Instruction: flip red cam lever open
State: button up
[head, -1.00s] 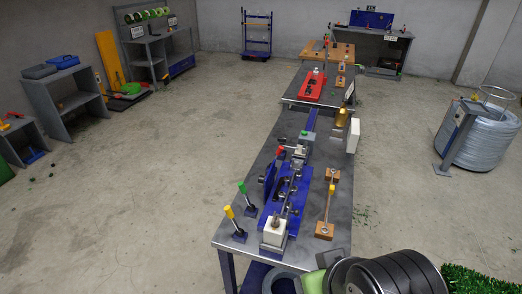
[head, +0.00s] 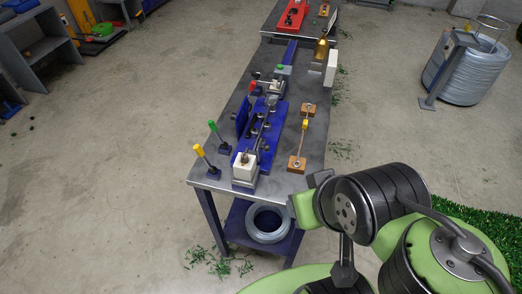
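A small lever with a red handle (head: 252,85) stands at the far end of the blue twisting fixture (head: 264,137) on the workbench, beside a metal clamp block (head: 270,87). It is small in the head view, and I cannot tell its exact angle. A green-handled lever (head: 213,128) and a yellow-handled lever (head: 200,153) stand upright and tilted on the left edge of the bench. My arm shows at the lower right, beside the near end of the bench and far from the red lever. I cannot make out my gripper's fingers.
A white block (head: 244,168) sits at the fixture's near end. Wooden blocks with a yellow-marked rod (head: 304,128) lie to its right. A wire coil (head: 268,222) rests on the lower shelf (head: 240,238).

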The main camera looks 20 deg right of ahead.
aim_at(253, 83)
jog(key=l+u, duration=0.3)
jog(key=l, duration=0.35)
jog(key=k+l+u, duration=0.1)
jog(key=l+u, duration=0.15)
jog(key=l, duration=0.35)
jog(key=i+l+u, duration=0.15)
jog(key=l, duration=0.15)
jog(key=i+l+u, duration=0.15)
jog(key=l, duration=0.2)
jog(key=i+l+u, duration=0.15)
jog(key=l, duration=0.2)
jog(key=l+u, duration=0.15)
jog(key=l, duration=0.15)
jog(key=i+l+u, duration=0.25)
jog(key=l, duration=0.2)
